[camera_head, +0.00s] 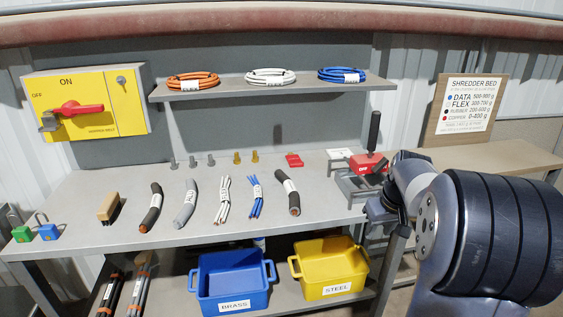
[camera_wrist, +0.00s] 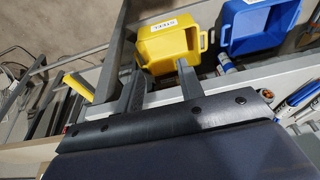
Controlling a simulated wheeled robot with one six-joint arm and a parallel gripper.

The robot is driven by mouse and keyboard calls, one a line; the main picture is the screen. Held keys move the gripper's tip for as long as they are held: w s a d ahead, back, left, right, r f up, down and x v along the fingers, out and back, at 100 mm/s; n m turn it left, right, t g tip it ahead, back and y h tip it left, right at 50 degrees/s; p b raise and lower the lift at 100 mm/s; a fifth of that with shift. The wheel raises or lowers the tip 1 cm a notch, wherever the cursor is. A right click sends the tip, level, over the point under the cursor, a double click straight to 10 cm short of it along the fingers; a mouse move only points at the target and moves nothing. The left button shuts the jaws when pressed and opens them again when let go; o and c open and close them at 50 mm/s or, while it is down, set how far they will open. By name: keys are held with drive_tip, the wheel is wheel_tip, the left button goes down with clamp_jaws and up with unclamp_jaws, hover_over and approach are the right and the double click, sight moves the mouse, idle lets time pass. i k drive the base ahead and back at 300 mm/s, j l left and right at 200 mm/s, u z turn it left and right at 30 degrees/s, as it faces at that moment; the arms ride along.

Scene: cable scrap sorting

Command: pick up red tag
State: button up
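The red tag (camera_head: 294,160) is a small flat red piece lying on the grey workbench, toward the back and right of its middle. It does not show clearly in the wrist view. My gripper (camera_wrist: 160,78) shows in the wrist view with its two dark fingers spread apart and nothing between them. In the head view my arm is at the right, by the bench's right end, well to the right of the red tag. The fingers are not clear there.
Cable pieces (camera_head: 185,205) lie along the bench front. A red-based tool with a black lever (camera_head: 370,160) stands right of the tag. Small brass pieces (camera_head: 255,157) stand left of it. A shelf (camera_head: 230,93) with cable coils hangs above. Blue (camera_head: 235,280) and yellow (camera_head: 332,262) bins sit below.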

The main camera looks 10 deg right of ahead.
sight(294, 160)
drive_tip(key=i+u, duration=0.25)
drive_tip(key=i, duration=0.8)
drive_tip(key=i+j+z, duration=0.15)
drive_tip(key=j+z, duration=0.1)
drive_tip(key=j, duration=0.15)
